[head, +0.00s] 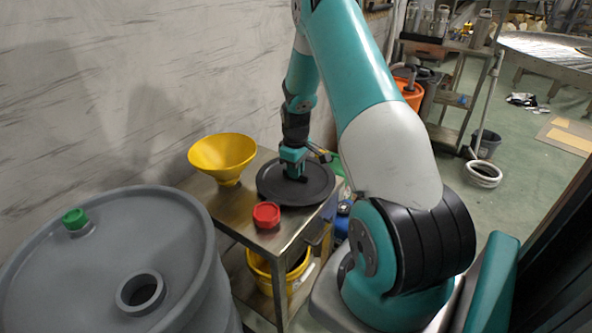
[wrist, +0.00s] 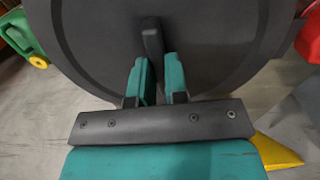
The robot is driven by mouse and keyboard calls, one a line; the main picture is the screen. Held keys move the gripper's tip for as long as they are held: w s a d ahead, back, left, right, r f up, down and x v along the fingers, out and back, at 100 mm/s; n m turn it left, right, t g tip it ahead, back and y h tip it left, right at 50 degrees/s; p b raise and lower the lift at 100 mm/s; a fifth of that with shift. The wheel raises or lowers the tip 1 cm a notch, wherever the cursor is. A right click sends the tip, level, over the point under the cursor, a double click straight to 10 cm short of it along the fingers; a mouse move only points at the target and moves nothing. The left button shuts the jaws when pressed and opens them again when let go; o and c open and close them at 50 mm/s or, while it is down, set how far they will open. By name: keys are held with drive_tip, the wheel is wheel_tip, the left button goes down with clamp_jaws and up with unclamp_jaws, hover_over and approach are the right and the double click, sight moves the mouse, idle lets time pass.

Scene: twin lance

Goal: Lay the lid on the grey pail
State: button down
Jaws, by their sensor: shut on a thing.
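The lid is a dark round disc (head: 317,190) with a raised bar handle, at the right end of the steel cart's top. It fills the upper wrist view (wrist: 90,45), with its handle (wrist: 152,38) between the fingers. My gripper (head: 293,174) points down over the lid and is shut on the handle; its teal fingers show in the wrist view (wrist: 157,75). I cannot tell whether the lid touches the cart. A small grey pail (head: 486,145) stands on the floor at the right, well apart from the lid.
The cart (head: 234,208) also bears a yellow funnel (head: 222,156) and a red cap (head: 266,214). A yellow bucket (head: 262,270) sits below. A large grey drum (head: 70,265) stands front left. Open floor (head: 520,205) is at the right.

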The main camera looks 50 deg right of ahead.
drive_tip(key=shift+r+p, duration=1.7)
drive_tip(key=shift+r, duration=0.85)
